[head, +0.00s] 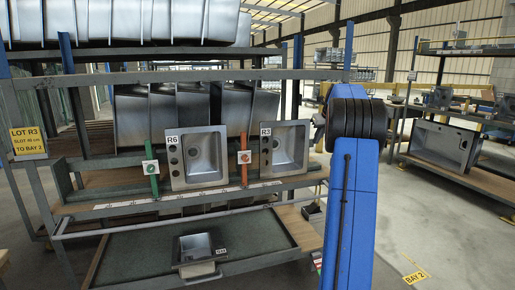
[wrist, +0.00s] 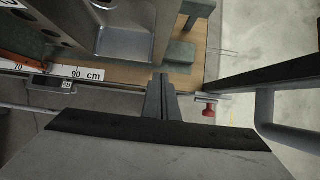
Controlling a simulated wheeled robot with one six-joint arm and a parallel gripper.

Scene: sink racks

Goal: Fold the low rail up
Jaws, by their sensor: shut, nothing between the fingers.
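The low rail (head: 150,218) is a thin pale bar in the head view. It runs across the front of the rack, just below the shelf edge with the ruler strip (head: 130,205), and stands out in front of that edge. My gripper (wrist: 160,80) shows in the wrist view with its fingers together and nothing between them. It is near the shelf's front edge, just right of the 90 cm mark. A thin bar passes close to the fingers there; I cannot tell whether they touch it. In the head view my blue arm hides the gripper and the rack's right end.
Two sinks, R6 (head: 196,158) and R3 (head: 284,147), stand on the shelf with a green post (head: 152,172) and a red post (head: 244,157). A small sink (head: 195,246) lies on the lower tray. A red knob (wrist: 209,110) is right of the fingers.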

